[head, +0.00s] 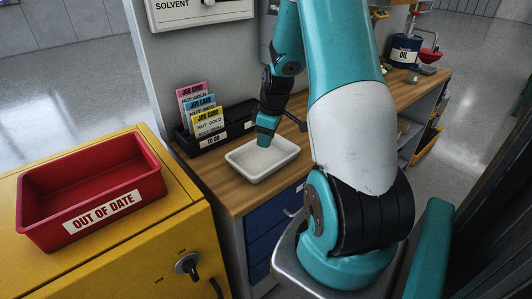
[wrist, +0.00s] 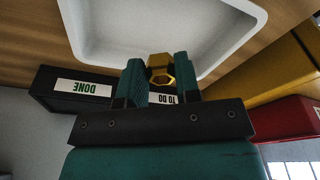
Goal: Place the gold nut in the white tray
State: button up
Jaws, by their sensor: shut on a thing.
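The white tray (head: 277,158) lies on the wooden bench in the head view. It fills the top of the wrist view (wrist: 215,62), which looks upside down. In the wrist view my gripper (wrist: 160,72) is shut on the gold nut (wrist: 160,66), a hexagonal ring held between the fingertips. The nut appears over the tray's edge in that view; its exact height above the tray I cannot tell. The nut is hidden in the head view.
Black "TO DO" and "DONE" racks (head: 205,140) stand behind the tray with job cards (head: 205,112). A red "OUT OF DATE" bin (head: 92,190) sits on the yellow cabinet (head: 150,250) at left.

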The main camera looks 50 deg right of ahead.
aim_at(265, 161)
jog(key=shift+f, duration=3.05)
jog(key=o, duration=0.9)
